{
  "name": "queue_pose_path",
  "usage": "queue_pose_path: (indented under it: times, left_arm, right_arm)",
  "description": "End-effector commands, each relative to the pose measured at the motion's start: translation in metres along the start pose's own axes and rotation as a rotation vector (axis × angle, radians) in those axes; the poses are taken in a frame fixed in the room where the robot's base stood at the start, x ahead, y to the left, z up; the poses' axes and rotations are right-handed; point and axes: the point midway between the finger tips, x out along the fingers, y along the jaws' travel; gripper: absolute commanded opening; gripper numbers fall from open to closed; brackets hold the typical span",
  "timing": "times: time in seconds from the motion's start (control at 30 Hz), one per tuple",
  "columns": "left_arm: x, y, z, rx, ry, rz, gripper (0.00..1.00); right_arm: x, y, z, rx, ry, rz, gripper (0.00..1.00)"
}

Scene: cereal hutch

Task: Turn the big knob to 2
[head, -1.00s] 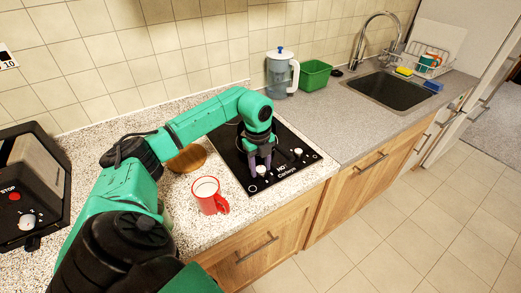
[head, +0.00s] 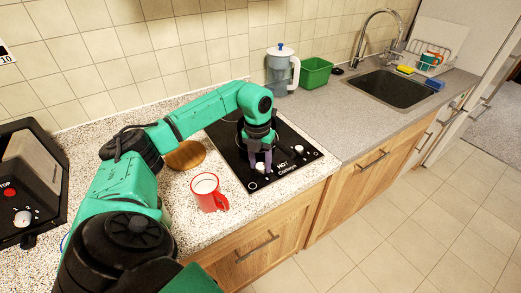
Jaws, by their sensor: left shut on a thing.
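The black cooktop (head: 227,157) is set in the counter, with two white knobs on its front strip beside the word HOT. My left gripper (head: 260,164) reaches down over the front left knob (head: 261,169) and is shut on it, its purple-grey fingers on either side. The other knob (head: 299,149) stands free to the right. I cannot tell which of the two is bigger, and the held knob's pointer and marks are too small or hidden to read. My right gripper is out of view.
A red mug (head: 208,192) stands close in front of my left forearm. A jug (head: 281,72) and green tub (head: 316,72) stand behind right.

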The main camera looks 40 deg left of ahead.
Motion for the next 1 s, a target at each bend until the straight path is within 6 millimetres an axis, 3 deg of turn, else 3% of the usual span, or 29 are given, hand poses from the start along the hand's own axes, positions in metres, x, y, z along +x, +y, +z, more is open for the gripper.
queue_pose_path:
  times: [0.5,1.0]
  left_arm:
    - [-0.0009,-0.0003,0.0010,0.413,0.021,-0.001,0.00]
    - [-0.0007,-0.0002,0.0009,0.534,0.028,-0.001,0.00]
  right_arm:
    - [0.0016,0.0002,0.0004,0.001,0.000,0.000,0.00]
    - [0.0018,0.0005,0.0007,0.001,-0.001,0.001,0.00]
